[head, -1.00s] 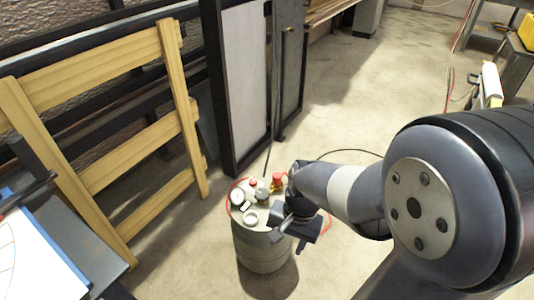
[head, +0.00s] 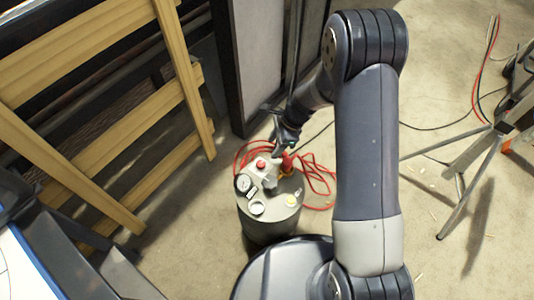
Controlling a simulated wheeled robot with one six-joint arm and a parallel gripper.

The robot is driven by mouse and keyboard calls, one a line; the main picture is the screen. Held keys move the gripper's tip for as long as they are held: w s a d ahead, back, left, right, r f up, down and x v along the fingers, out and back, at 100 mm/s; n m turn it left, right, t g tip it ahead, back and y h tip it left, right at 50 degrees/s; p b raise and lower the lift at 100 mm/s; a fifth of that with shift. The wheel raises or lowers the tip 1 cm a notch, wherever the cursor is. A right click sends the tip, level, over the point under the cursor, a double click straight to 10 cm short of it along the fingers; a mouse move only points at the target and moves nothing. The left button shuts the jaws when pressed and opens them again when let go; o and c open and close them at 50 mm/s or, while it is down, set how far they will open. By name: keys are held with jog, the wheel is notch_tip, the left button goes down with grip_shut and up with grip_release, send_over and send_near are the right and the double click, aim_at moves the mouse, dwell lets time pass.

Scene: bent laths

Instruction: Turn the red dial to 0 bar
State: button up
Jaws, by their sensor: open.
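A grey drum (head: 270,226) stands on the floor, with fittings on its pale top. On the top are a round white gauge (head: 243,183), a small red knob (head: 261,165), a white ring (head: 257,207) and a yellowish cap (head: 292,200). A larger red part (head: 287,164), seemingly the red dial, is at the back of the top, partly hidden by my gripper. My gripper (head: 281,157) is open and comes down from behind, close beside this red part. I cannot tell whether they touch. The gauge reading is too small to make out.
Red hose (head: 318,181) lies coiled around the back and right of the drum. A wooden frame (head: 120,135) leans at the left, and a dark-framed panel (head: 262,60) stands behind. A metal stand's legs (head: 466,185) are at the right.

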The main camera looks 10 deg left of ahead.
aim_at(262, 163)
jog(key=b+x, duration=0.2)
jog(key=x, duration=0.8)
jog(key=shift+b, duration=0.35)
jog(key=shift+c, duration=0.4)
jog(key=c, duration=0.9)
